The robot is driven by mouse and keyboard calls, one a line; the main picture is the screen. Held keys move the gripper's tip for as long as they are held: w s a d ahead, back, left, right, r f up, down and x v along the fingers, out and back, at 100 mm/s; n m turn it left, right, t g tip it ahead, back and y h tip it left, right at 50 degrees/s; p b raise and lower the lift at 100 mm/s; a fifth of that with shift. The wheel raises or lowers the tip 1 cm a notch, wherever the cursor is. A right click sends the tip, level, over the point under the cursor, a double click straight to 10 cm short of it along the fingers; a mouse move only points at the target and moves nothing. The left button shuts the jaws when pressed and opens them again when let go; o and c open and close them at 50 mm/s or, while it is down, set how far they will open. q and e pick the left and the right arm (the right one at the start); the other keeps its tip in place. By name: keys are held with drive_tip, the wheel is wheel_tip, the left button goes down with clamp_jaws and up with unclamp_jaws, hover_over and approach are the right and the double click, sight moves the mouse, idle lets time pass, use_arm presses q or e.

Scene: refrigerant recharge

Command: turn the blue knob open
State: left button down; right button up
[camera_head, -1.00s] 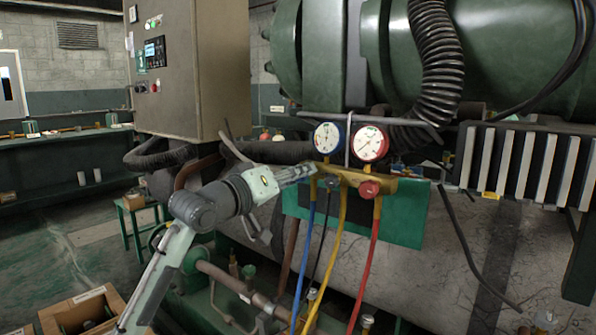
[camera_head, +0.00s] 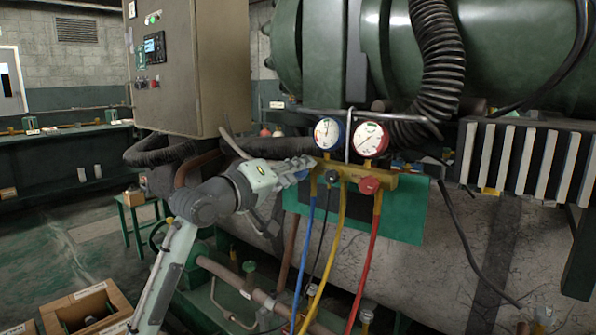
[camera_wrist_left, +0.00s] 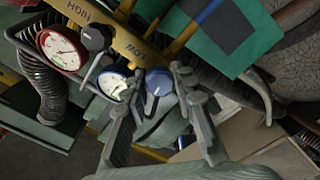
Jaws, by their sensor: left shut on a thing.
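The blue knob (camera_wrist_left: 159,83) sits at the low-side end of the brass gauge manifold (camera_head: 350,176), near the LOW lettering in the left wrist view. My left gripper (camera_head: 303,168) comes in from the left at that end. In the left wrist view my left gripper (camera_wrist_left: 161,92) has one finger on each side of the knob, shut on it. In the head view the fingers mostly hide the knob. The blue-rimmed gauge (camera_head: 328,133) and red-rimmed gauge (camera_head: 370,139) stand above the manifold, with a red knob (camera_head: 369,186) on its right. My right gripper is not in view.
Blue (camera_head: 304,250), yellow (camera_head: 331,250) and red (camera_head: 366,260) hoses hang below the manifold. A green panel (camera_head: 408,215) is behind it. A grey control cabinet (camera_head: 190,70) and a black corrugated hose (camera_head: 437,60) are close by.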

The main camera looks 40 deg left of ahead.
use_arm(q)
drive_tip(key=c, duration=1.2)
unclamp_jaws()
drive_tip(key=s+a, duration=0.1)
drive_tip(key=s, duration=1.1)
